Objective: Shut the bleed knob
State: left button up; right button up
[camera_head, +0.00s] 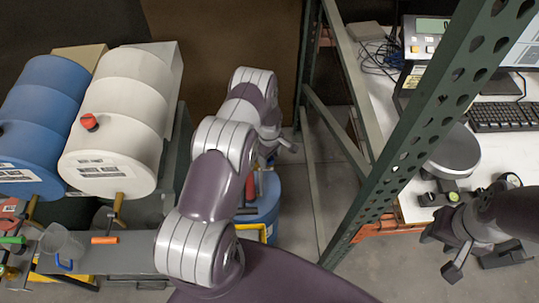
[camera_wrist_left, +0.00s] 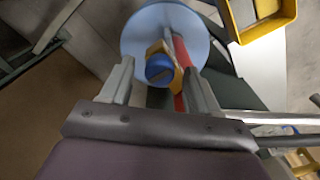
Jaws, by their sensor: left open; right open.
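The frames do not label any knob as the bleed knob. My left gripper (camera_head: 280,147) is well to the right of the drums, above a blue bucket (camera_head: 268,207) partly hidden by my arm. In the left wrist view its jaws (camera_wrist_left: 162,85) are open and empty. Between and beyond them is a blue round cap (camera_wrist_left: 160,68) on a yellow fitting, beside a red cylinder (camera_wrist_left: 181,62) over a pale blue disc (camera_wrist_left: 140,35). My right gripper (camera_head: 442,252) is open and empty at the right.
A blue drum (camera_head: 50,110) lies left of the white one. A clear jug (camera_head: 62,243) stands on a grey shelf below, near an orange-handled tool (camera_head: 105,240). A green perforated upright (camera_head: 420,130) separates the arms. A white bench (camera_head: 405,170) holds a scale and keyboard.

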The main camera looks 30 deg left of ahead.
pick_arm(q)
jog(key=c, duration=1)
jog(key=shift+w+f+m+b, duration=0.1)
jog(key=shift+f+m+b, duration=0.1)
jog(key=shift+m+b, duration=0.7)
jog(key=shift+c, duration=0.2)
jog(key=m+b, duration=0.2)
jog(key=b, duration=0.1)
jog(key=m+b, duration=0.2)
jog(key=m, duration=0.1)
jog(key=shift+m+b, duration=0.4)
jog(key=m+b, duration=0.3)
jog(key=m, duration=0.2)
jog(key=shift+r, duration=0.15)
jog(key=m+b, duration=0.2)
jog(key=m, duration=0.3)
jog(key=shift+w+r, duration=0.1)
jog(key=shift+r, duration=0.05)
jog(key=shift+m, duration=0.3)
